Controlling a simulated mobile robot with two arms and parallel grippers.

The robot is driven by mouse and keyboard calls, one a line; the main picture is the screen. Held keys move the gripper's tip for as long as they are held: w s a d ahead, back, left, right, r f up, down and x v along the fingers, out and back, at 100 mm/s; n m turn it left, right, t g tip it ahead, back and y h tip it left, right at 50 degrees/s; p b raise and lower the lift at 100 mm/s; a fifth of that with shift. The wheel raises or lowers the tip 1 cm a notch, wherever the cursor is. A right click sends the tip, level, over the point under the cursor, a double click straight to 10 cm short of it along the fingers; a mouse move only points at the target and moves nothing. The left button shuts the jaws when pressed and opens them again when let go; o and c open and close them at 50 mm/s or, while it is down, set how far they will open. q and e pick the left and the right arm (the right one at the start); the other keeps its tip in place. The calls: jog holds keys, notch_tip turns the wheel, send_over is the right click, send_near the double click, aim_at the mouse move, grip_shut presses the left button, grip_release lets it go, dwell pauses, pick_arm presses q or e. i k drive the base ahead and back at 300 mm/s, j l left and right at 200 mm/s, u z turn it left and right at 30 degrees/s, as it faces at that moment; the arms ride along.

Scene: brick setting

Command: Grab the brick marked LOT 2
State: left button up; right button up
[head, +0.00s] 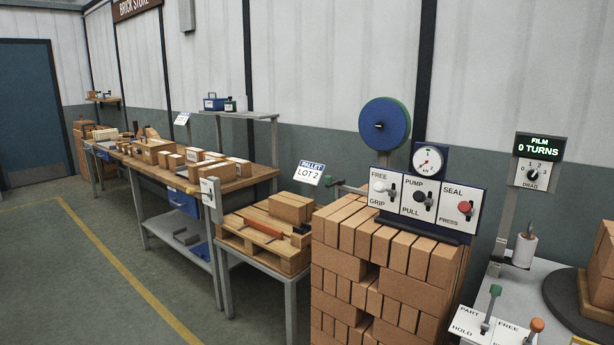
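A white sign reading PALLET LOT 2 (309,173) stands behind a small wooden pallet (238,245) on a low grey stand. Light brown bricks (291,207) lie on the pallet. I cannot read a LOT 2 mark on any brick itself. On the long workbench (250,175) to the left are more bricks (157,151). Some there, such as the one at the right end (238,168), seem to have pale labelled faces too small to read. Neither of my grippers shows in this view.
A tall brick stack (385,265) stands in the right foreground, before a FREE/GRIP, PUMP/PULL, SEAL/PRESS panel (424,205). A grey table with levers (490,308) and a dark turntable (575,305) is at right. Floor (75,270) at left is clear.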

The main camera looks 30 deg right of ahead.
aim_at(225, 171)
jog(key=i+z, duration=0.15)
jog(key=i, duration=0.65)
jog(key=i+z, duration=0.2)
jog(key=i, duration=0.6)
jog(key=i+j+z, duration=0.15)
jog(key=i, duration=0.6)
